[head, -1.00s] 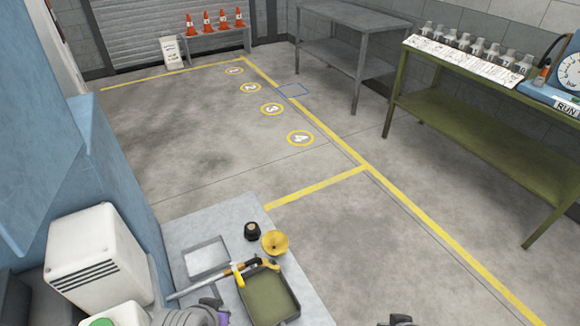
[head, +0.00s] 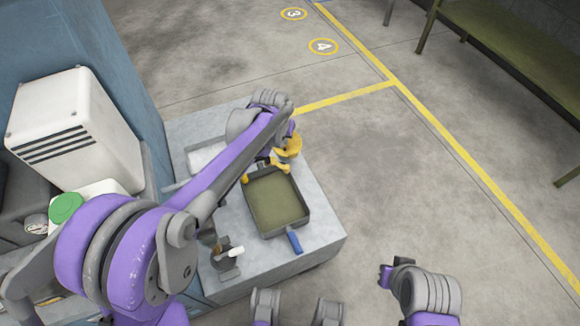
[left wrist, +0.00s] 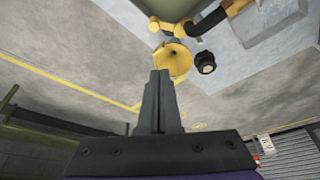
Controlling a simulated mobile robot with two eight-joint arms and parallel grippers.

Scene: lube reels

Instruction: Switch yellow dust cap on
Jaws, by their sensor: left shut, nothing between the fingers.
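The yellow dust cap (head: 291,149), a round funnel-like piece, sits on the grey bench beside the far right corner of the tray, partly hidden by my left arm. In the left wrist view the yellow cap (left wrist: 176,62) lies just beyond the fingertips, with a small black knob-like piece (left wrist: 205,62) next to it. My left gripper (left wrist: 160,74) is shut and empty, pointing at the cap; I cannot tell whether it touches it. In the head view the gripper (head: 291,130) is mostly hidden behind its own wrist. My right gripper (head: 384,276) hangs right of the bench, its jaws unclear.
An olive-lined tray (head: 304,206) stands on the bench (head: 325,238) with a blue-handled tool (head: 294,240) at its near edge. A small clamp with a white piece (head: 232,253) is at the near left. A white box (head: 78,125) stands left.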

